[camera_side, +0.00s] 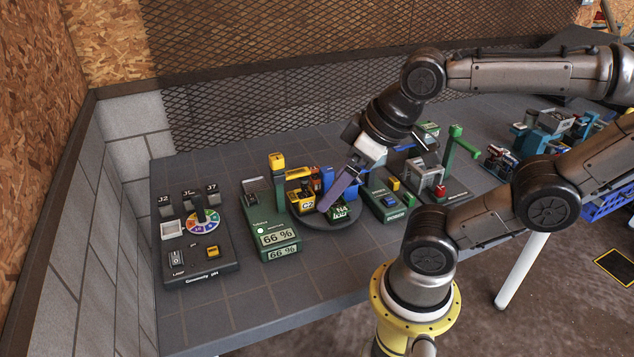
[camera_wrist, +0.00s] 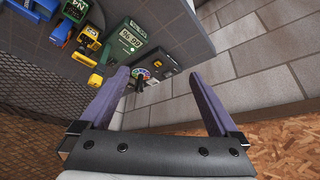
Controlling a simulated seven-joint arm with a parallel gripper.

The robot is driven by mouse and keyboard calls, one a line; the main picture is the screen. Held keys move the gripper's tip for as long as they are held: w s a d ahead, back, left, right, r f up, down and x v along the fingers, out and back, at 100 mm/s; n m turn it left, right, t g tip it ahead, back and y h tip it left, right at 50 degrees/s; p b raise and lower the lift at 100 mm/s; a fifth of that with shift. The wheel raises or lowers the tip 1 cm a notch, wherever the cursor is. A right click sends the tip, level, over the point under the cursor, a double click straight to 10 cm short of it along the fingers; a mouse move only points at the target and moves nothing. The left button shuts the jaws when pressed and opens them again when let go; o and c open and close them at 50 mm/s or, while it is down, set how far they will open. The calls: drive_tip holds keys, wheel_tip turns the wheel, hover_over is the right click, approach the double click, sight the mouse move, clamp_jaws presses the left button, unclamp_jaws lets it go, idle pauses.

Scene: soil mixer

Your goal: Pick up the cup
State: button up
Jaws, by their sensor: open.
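My gripper (camera_side: 328,206) is tilted in the side view, with its purple fingers in front of the round grey tray (camera_side: 345,221). In the wrist view my gripper (camera_wrist: 158,78) is open, with nothing between its fingers. No thing is labelled as a cup, so I cannot tell which one it is. Small containers stand on the tray: a yellow one marked C2 (camera_side: 302,204), a green one marked N4 (camera_side: 341,213) and a blue one (camera_side: 327,177). In the wrist view the green N4 container (camera_wrist: 73,11) and yellow container (camera_wrist: 91,33) are at the upper left, apart from the fingers.
A green device (camera_side: 269,222) with a 66 % display and yellow-topped post stands left of the tray. A dark panel (camera_side: 199,255) with a colour wheel is farther left. More green devices (camera_side: 388,203) stand right of the tray. A mesh wall (camera_side: 270,100) runs behind.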

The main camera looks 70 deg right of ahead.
drive_tip(key=w+d+r+m, duration=0.1)
drive_tip(key=w+d+r, duration=0.2)
drive_tip(key=w+r, duration=0.45)
drive_tip(key=w+d+f+m+g+h, duration=0.1)
drive_tip(key=w+d+f+m+g, duration=0.15)
drive_tip(key=w+d, duration=0.65)
drive_tip(key=m+g+y, duration=0.1)
drive_tip(key=m+g, duration=0.2)
drive_tip(key=m, duration=0.3)
hover_over(317, 176)
drive_tip(key=a, duration=0.3)
drive_tip(key=f, duration=2.6)
drive_tip(key=shift+s+d+f, duration=0.2)
drive_tip(key=shift+s, duration=0.2)
drive_tip(key=f, duration=0.5)
drive_tip(key=shift+d, duration=0.4)
